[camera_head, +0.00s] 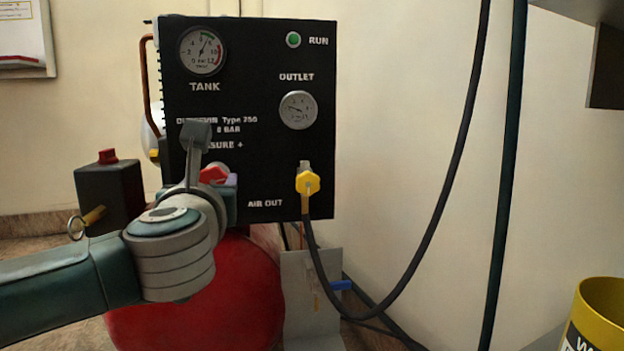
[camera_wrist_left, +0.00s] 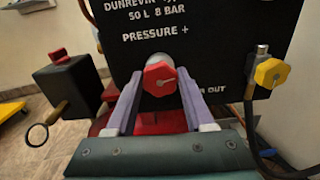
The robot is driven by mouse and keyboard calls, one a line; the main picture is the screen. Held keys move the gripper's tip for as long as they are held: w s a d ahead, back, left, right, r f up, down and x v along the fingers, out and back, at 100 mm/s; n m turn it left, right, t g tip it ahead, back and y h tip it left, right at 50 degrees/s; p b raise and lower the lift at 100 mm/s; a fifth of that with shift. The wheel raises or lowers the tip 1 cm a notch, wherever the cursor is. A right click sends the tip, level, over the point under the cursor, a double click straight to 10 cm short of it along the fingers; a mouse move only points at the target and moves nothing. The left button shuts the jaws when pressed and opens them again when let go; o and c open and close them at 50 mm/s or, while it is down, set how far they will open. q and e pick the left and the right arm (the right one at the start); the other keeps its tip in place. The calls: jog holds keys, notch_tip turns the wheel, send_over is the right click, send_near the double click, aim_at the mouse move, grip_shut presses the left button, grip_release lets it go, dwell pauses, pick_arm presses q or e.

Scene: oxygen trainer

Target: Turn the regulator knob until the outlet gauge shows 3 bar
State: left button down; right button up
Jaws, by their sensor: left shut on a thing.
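The red regulator knob (camera_head: 213,175) sits low on the black panel (camera_head: 265,150), partly hidden by my left arm. It shows fully in the left wrist view (camera_wrist_left: 160,79), under the words PRESSURE +. My left gripper (camera_wrist_left: 160,88) has a finger on each side of the knob and is shut on it; in the head view its fingertips (camera_head: 217,180) are partly hidden by the wrist. The outlet gauge (camera_head: 298,110) has a white face, and its needle points left and slightly up; its numbers are too small to read. My right gripper is not in view.
The tank gauge (camera_head: 202,50) and a green RUN light (camera_head: 293,40) are higher on the panel. A yellow fitting (camera_head: 307,182) at AIR OUT carries a black hose. A red tank (camera_head: 200,305) lies below. A dark box (camera_head: 110,195) stands left; a yellow container (camera_head: 603,305) stands right.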

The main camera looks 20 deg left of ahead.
pick_arm(q)
jog(key=shift+d+r, duration=0.1)
jog(key=shift+r, duration=0.05)
jog(key=m+p, duration=0.2)
jog(key=p, duration=0.3)
jog(key=shift+r, duration=0.15)
jog(key=shift+m, duration=0.7)
jog(key=shift+f, duration=0.2)
jog(key=shift+c, duration=1.4)
grip_release()
jog(key=shift+f, duration=0.1)
